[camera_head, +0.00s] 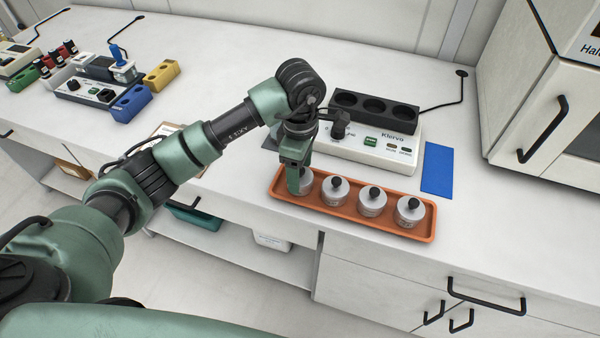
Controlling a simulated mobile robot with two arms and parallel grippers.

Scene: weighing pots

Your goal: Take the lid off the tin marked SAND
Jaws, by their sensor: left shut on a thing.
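Several grey tins with black-knobbed lids stand in a row in an orange tray (348,219) near the counter's front edge. My left gripper (297,187) points down over the leftmost tin (306,185) and is shut on its lid at the knob. The fingers hide the knob and much of that tin. The other tins, one second from left (334,192), one third (372,202) and one at the right end (409,211), have their lids on. The labels are too small to read. My right gripper is out of view.
A white device marked Klervo (375,152) with a black block of round wells (374,111) stands just behind the tray. A blue mat (437,170) lies to its right. A tall white cabinet (545,95) stands at the right.

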